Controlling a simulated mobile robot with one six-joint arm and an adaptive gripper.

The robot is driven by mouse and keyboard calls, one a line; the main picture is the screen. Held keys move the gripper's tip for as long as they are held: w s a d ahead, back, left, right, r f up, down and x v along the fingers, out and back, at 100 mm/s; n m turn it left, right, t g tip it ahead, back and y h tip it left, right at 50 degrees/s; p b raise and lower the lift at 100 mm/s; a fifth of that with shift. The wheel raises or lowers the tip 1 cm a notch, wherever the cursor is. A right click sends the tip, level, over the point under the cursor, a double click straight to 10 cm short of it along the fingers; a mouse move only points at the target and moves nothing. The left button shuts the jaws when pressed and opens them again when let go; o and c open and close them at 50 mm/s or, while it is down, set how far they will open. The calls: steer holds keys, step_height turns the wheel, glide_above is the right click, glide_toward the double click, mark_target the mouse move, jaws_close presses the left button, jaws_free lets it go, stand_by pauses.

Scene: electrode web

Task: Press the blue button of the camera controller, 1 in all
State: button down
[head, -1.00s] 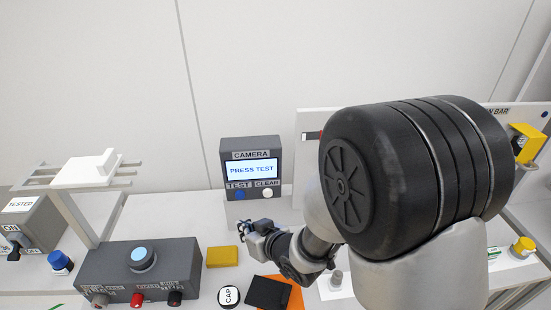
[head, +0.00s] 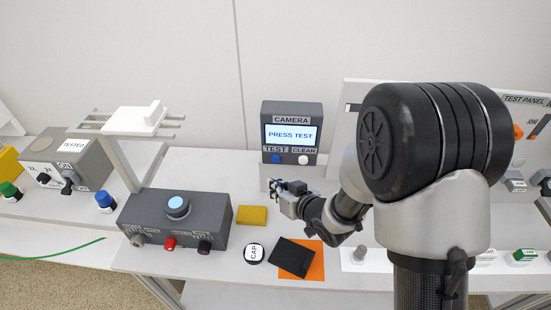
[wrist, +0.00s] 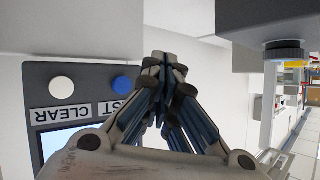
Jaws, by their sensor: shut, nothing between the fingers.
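The camera controller (head: 291,111) is a dark grey box at the back of the bench. Its screen (head: 291,135) reads "PRESS TEST". The blue button (head: 276,158) sits under the TEST label, with the white CLEAR button (head: 303,160) to its right. In the wrist view the blue button (wrist: 122,84) shows just left of my gripper (wrist: 165,62), and the white button (wrist: 62,87) is farther left. My gripper (head: 276,186) is shut and empty. In the head view it is below and in front of the blue button, apart from it.
A grey box with a light-blue button (head: 177,204) stands on the left, under a white raised stand (head: 135,120). A yellow block (head: 252,215), a round CAP piece (head: 254,253) and a black block (head: 292,257) on an orange sheet (head: 315,262) lie in front. A test panel (head: 525,101) is at right.

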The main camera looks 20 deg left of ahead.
steer(key=shift+w+a+p, duration=0.15)
steer(key=shift+w+a, duration=0.05)
steer(key=shift+w, duration=0.7)
steer(key=shift+w+a+p, duration=0.1)
steer(key=shift+w+a, duration=0.15)
steer(key=shift+w, duration=0.65)
steer(key=shift+w+a+p, duration=0.15)
steer(key=shift+w+a, duration=0.05)
steer(key=shift+w, duration=0.7)
steer(key=shift+w, duration=0.1)
steer(key=shift+w+a, duration=0.1)
steer(key=shift+w, duration=0.2)
steer(key=shift+w+a, duration=0.1)
steer(key=shift+w, duration=0.3)
steer(key=shift+s, duration=0.1)
steer(key=shift+s+d, duration=0.2)
steer(key=shift+s, duration=0.5)
steer(key=shift+s+d+b, duration=0.2)
steer(key=shift+s+b, duration=0.05)
steer(key=shift+s, duration=0.55)
steer(key=shift+s+d+b, duration=0.2)
steer(key=shift+s+b, duration=0.05)
steer(key=shift+s, duration=0.6)
steer(key=shift+s+d+b, duration=0.2)
steer(key=shift+s+b, duration=0.05)
steer(key=shift+s, duration=0.55)
